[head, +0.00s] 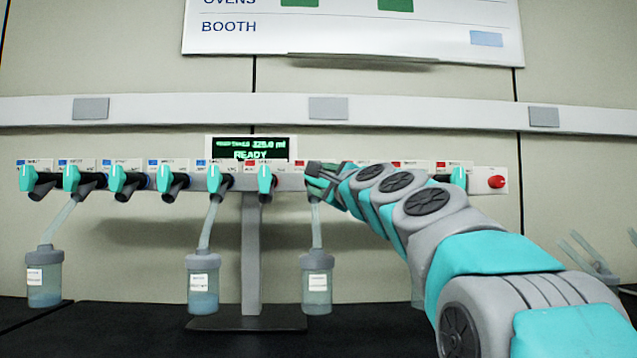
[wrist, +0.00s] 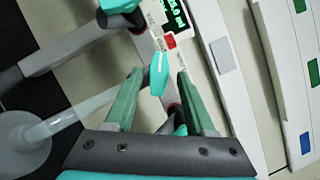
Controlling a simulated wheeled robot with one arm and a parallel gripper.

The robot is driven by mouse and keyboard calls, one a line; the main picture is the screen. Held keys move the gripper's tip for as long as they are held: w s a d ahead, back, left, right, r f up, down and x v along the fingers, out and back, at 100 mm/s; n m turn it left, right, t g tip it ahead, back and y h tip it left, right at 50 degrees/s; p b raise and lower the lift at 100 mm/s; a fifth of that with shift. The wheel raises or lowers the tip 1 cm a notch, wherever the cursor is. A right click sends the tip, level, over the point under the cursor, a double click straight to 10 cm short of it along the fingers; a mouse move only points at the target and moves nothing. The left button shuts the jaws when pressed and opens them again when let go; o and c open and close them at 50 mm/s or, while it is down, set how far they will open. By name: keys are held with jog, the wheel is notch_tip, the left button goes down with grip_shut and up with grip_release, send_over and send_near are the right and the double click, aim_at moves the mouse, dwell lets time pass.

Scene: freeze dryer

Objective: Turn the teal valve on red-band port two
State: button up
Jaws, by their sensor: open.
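In the head view, a row of teal-handled valves runs along a grey manifold (head: 290,182). My gripper (head: 318,180) is at the valve just right of the first red-band valve (head: 264,179), and it largely hides that port. In the wrist view, a teal valve handle (wrist: 158,74) lies between my two green fingers, which stand open on either side. I cannot tell whether either finger touches it. A red band (wrist: 170,41) shows beside this handle. In the head view, a flask (head: 317,284) hangs by a tube below my gripper.
Blue-band valves (head: 116,178) line the left side. Other flasks hang at the far left (head: 44,276) and left of the stand (head: 203,283). A display (head: 250,149) reads READY. A red knob (head: 497,182) is at the manifold's right end. My arm covers ports on the right.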

jog(key=b+v, duration=0.1)
jog(key=v, duration=0.5)
jog(key=shift+f, duration=0.1)
dwell(0.4)
